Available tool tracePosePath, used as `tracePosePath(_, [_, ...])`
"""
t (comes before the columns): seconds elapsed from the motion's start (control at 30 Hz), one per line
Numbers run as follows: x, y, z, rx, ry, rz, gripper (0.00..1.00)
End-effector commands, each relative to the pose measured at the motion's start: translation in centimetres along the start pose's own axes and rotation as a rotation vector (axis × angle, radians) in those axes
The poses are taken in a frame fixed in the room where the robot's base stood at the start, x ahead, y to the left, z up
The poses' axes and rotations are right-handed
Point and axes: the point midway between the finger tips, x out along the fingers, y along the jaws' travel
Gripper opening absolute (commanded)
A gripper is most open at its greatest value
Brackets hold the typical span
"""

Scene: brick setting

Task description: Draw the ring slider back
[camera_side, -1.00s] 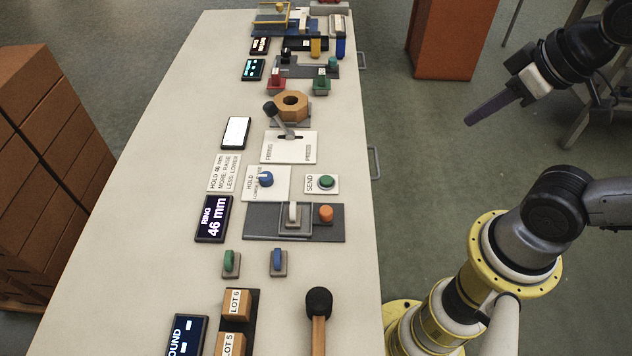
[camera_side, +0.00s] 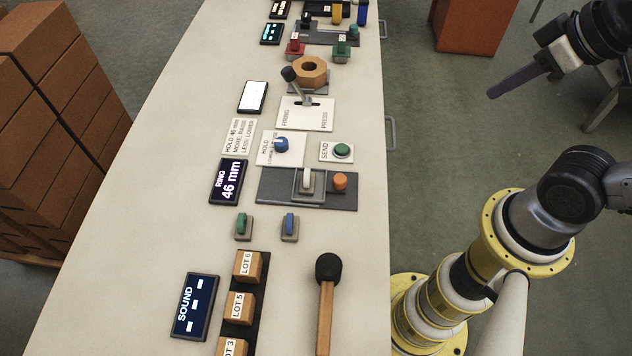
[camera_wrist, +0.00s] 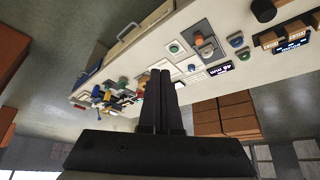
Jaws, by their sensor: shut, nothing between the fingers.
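A dark grey plate (camera_side: 265,188) lies beside the lit display (camera_side: 229,182) reading RING 46 mm. On it a pale grey upright handle (camera_side: 308,181) stands in a light grey frame, apparently the ring slider. An orange knob (camera_side: 340,181) sits to its right on the same plate. The handle shows small in the wrist view (camera_wrist: 207,50). My gripper (camera_side: 491,95) is held off the table's right side, well away from the slider. Its dark fingers are together and empty; they also show together in the wrist view (camera_wrist: 160,73).
Near the plate are the green SEND button (camera_side: 342,150), a blue HOLD knob (camera_side: 281,145), small green (camera_side: 242,224) and blue (camera_side: 290,224) handles, and a black-headed mallet (camera_side: 327,290). A lever (camera_side: 294,82) and wooden nut stand farther back. The table's left strip is clear.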

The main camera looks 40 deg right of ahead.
Motion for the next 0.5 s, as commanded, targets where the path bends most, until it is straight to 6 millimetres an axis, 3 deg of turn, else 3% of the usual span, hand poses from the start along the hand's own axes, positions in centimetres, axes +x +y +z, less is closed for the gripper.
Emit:
tracePosePath(0.27, [0.0,0.0,0.0,0.0,0.0,0.0,0.02])
tracePosePath(0.4, [0.0,0.0,-0.1,0.03,0.007,0.0,0.27])
tracePosePath(0.5, [-0.7,0.0,-2.5,0.104,0.055,-0.004,0.45])
